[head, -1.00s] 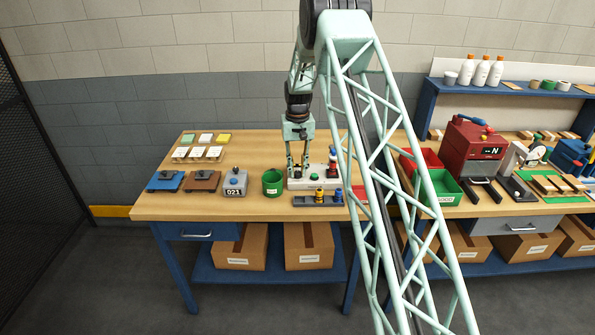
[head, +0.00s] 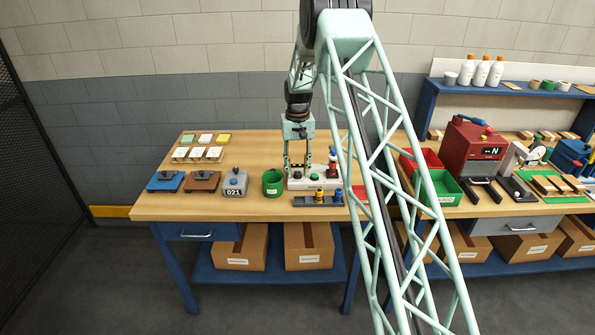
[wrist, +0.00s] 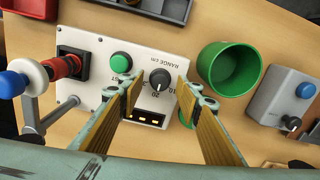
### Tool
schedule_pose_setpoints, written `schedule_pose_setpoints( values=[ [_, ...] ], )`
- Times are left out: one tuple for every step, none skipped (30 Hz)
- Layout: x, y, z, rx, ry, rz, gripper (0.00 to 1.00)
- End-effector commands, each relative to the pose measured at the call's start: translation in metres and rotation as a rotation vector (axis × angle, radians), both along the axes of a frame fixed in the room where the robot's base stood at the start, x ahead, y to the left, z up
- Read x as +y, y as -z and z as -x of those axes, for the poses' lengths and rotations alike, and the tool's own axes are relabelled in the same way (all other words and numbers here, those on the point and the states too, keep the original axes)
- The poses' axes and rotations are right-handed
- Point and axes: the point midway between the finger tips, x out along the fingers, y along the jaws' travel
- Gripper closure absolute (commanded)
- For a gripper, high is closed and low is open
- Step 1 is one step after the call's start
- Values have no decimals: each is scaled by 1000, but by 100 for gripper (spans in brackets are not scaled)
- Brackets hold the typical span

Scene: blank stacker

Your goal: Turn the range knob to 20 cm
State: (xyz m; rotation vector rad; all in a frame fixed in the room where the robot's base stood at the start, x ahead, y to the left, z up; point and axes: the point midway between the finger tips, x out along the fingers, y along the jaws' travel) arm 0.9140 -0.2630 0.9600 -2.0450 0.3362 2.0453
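The range knob (wrist: 160,79) is a round black dial on a pale control box (wrist: 98,98), beside printed "RANGE cm", "10" and "20" marks. A light mark on its lower side faces roughly the 20; its exact setting is hard to read. My gripper (wrist: 159,82) is open, with one finger on each side of the knob and visible gaps between. I cannot tell its height above the panel. In the head view, my gripper (head: 310,167) reaches down over the same box (head: 297,184), where the knob is too small to read.
On the box are a green button (wrist: 121,63), a red and black part (wrist: 68,66) and a crank with a blue-and-white handle (wrist: 22,78). A green cup (wrist: 229,68) and a grey box with a blue button (wrist: 285,96) stand to the right.

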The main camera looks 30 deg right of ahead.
Motion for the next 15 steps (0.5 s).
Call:
schedule_pose_setpoints(
  values=[
    [0,-3,0,-1,0,0,68],
    [0,-5,0,-1,0,0,68],
    [0,-8,-1,-2,0,1,68],
    [0,-11,-1,-2,0,1,68],
    [0,-14,0,-2,0,1,68],
    [0,-18,0,-1,0,0,68],
    [0,-22,0,-2,0,1,68],
    [0,-25,0,-2,0,1,68],
    [0,-31,-1,-3,0,1,68],
    [0,-34,-1,-3,0,1,68],
    [0,-38,-1,-2,0,1,68],
    [0,-44,0,-1,0,0,68],
    [0,-49,0,-1,0,0,68],
    [0,-53,0,-2,0,1,68],
    [0,-60,-1,-3,0,1,68]
  ],
)
